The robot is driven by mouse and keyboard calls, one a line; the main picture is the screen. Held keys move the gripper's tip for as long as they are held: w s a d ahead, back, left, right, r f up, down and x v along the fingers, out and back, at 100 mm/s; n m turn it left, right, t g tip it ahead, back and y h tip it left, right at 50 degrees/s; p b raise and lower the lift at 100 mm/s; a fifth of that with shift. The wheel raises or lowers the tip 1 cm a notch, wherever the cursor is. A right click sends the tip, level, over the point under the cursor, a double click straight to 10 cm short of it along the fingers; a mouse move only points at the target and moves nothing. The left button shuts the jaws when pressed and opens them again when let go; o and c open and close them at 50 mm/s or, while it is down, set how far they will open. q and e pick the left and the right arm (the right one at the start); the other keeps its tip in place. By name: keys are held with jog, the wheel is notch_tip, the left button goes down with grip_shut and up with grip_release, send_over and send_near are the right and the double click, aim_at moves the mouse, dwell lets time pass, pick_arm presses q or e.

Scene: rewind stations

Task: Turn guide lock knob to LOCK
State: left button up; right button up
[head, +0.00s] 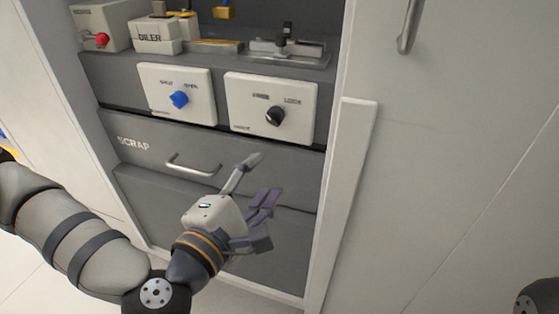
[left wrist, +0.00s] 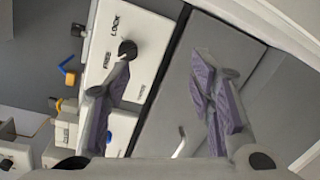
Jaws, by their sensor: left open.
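The guide lock knob (head: 274,116) is black and sits on a white panel (head: 238,92) with a LOCK label at its upper right and a smaller label at its upper left. In the left wrist view the knob (left wrist: 127,49) shows close to the tip of one finger, with FREE and LOCK printed beside it. I cannot tell which label it points to. My left gripper (head: 262,178) is open and empty, below the panel and in front of the drawers. It also shows in the left wrist view (left wrist: 160,72), with its fingers spread. My right gripper is out of view.
A blue knob (head: 179,99) sits on the white panel to the left. Below are the SCRAP drawer and its handle (head: 193,166). A red knob (head: 102,39) and small devices stand on the shelf above. A white cabinet post (head: 347,180) stands at the right.

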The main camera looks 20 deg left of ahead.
pick_arm(q)
notch_tip(320, 180, up, 3)
jog(key=w+a+n+t+y+b, duration=0.1)
jog(key=w+a+n+y, duration=0.1)
jog(key=a, duration=0.1)
jog(key=b, duration=0.8)
send_near(272, 121)
jog(key=w+f, duration=0.2)
jog(key=w, duration=0.2)
jog(key=w+r, duration=0.1)
jog(key=w, duration=0.4)
jog(key=shift+w+d+r, duration=0.1)
jog(key=shift+w+r, duration=0.1)
jog(key=shift+r, duration=0.2)
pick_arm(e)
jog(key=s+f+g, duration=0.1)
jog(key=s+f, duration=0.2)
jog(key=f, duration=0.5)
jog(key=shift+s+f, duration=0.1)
pick_arm(q)
jog(key=c, duration=1.1)
